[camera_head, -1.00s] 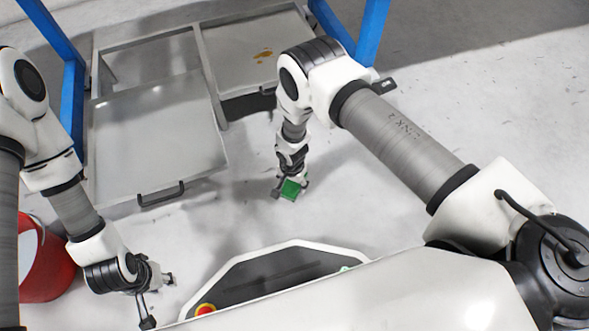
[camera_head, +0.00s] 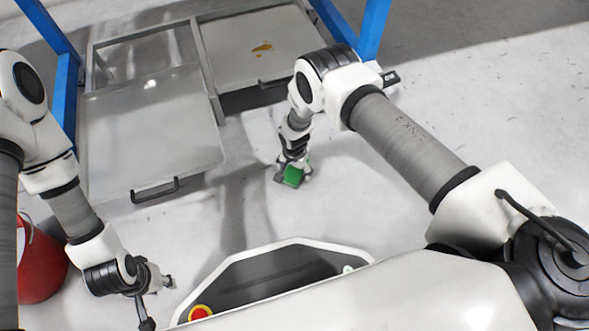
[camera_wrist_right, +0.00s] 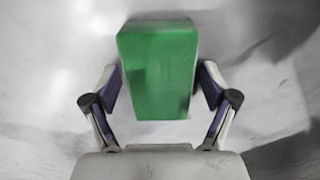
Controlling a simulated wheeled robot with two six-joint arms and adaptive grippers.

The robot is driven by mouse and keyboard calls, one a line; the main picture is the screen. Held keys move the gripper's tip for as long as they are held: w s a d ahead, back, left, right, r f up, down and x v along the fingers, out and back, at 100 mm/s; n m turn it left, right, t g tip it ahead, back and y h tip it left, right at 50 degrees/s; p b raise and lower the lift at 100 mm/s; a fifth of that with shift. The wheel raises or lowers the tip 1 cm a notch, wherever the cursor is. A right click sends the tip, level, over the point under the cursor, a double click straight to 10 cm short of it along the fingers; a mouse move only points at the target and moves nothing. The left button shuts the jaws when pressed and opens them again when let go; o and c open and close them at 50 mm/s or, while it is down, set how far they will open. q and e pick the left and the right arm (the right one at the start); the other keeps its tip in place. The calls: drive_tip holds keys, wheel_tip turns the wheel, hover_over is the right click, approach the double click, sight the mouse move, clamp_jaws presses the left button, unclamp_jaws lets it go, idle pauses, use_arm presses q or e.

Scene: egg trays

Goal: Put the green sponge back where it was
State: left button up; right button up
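The green sponge (camera_head: 292,177) is in my right gripper (camera_head: 292,180), held in front of the grey trays and above the pale floor. A brown-yellow stain (camera_head: 262,48) lies on the right grey tray (camera_head: 225,45).
The left grey tray (camera_head: 150,140) with a dark handle (camera_head: 155,190) sticks out further towards me. Blue posts (camera_head: 373,30) stand beside the trays. A red bucket (camera_head: 40,265) is at the lower left. The floor (camera_head: 480,110) on the right is clear.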

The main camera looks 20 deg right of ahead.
sight(295, 169)
drive_tip(key=shift+r+p, duration=0.3)
use_arm(q)
wheel_tip(295, 169, up, 7)
drive_tip(key=p, duration=0.6)
drive_tip(key=shift+s+f, duration=0.15)
drive_tip(key=shift+f, duration=0.05)
use_arm(e)
wheel_tip(295, 169, up, 12)
drive_tip(key=shift+f, duration=0.1)
drive_tip(key=s+d+r+n, duration=0.2)
drive_tip(key=s+d+r, duration=0.1)
drive_tip(key=s, duration=0.6)
drive_tip(key=s+d+r+n, duration=0.3)
drive_tip(key=s, duration=0.6)
drive_tip(key=s+d+r+n, duration=0.3)
drive_tip(key=s+d, duration=0.1)
drive_tip(key=s, duration=0.5)
use_arm(q)
drive_tip(key=shift+c, duration=0.4)
